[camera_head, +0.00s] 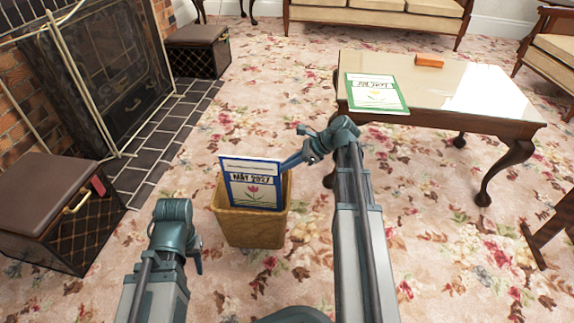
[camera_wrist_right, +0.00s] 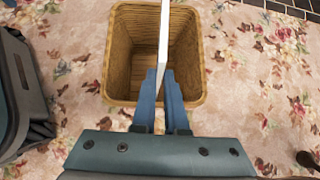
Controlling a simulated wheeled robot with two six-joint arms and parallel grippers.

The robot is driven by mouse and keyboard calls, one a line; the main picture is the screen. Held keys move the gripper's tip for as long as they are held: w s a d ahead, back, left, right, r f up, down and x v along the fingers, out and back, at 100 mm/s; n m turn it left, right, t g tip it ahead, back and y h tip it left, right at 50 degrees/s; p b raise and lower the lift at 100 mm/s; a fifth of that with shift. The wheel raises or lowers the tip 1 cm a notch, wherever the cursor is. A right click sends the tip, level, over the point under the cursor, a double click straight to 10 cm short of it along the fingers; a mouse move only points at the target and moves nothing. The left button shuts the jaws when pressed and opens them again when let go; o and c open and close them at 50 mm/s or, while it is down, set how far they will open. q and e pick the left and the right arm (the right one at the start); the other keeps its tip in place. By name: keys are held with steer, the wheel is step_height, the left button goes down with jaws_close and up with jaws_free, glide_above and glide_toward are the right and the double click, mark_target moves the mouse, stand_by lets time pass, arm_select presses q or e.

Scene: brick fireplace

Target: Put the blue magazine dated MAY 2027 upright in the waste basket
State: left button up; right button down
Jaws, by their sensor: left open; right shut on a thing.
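In the right wrist view, the fingers (camera_wrist_right: 158,75) pinch the magazine, seen edge-on as a thin white strip (camera_wrist_right: 164,35), above the open basket (camera_wrist_right: 116,75). My left gripper (camera_head: 197,262) is open and empty, left of the basket, its fingers mostly hidden by the arm.
A green-bordered magazine (camera_head: 376,94) and an orange block (camera_head: 429,61) lie on the glossy table (camera_head: 470,110) at right. Dark boxes (camera_head: 60,210) (camera_head: 197,50) stand by the fireplace (camera_head: 100,70). A sofa (camera_head: 380,14) is at the back. Flowered carpet around the basket is clear.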

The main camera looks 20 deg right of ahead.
steer(key=shift+f+b, duration=0.3)
steer(key=shift+f, duration=0.2)
steer(key=c, duration=0.9)
jaws_free()
steer(key=shift+o, duration=0.2)
steer(key=p+v, duration=0.9)
steer(key=v, duration=0.5)
steer(key=shift+p, duration=0.35)
steer(key=shift+a, duration=0.15)
